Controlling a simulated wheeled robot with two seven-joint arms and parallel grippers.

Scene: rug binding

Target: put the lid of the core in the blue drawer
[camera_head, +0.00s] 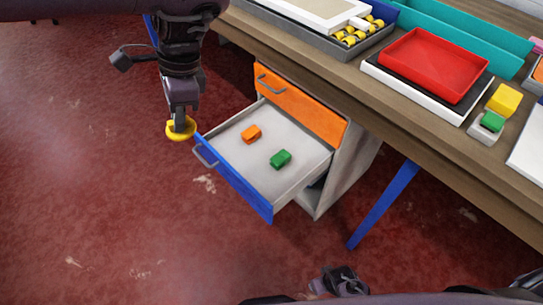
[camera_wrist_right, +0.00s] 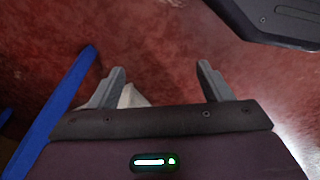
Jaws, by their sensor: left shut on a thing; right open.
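My left gripper (camera_head: 180,122) is shut on a round yellow lid (camera_head: 173,133) and points down. It holds the lid in the air just left of the open blue drawer (camera_head: 238,182), near that drawer's handle end. The lid's underside is hidden. The blue drawer is pulled out, and an orange block (camera_head: 251,134) and a green block (camera_head: 280,159) lie apart on its pale floor. My right gripper (camera_wrist_right: 160,70) is open and empty above the red floor in the right wrist view. It also shows at the bottom of the head view (camera_head: 340,282).
A shut orange drawer (camera_head: 300,106) sits above the blue one. A blue table leg (camera_head: 383,205) stands to the right. The wooden table (camera_head: 330,72) carries a red tray (camera_head: 433,66), yellow and green blocks and other trays. Much of the drawer floor is free.

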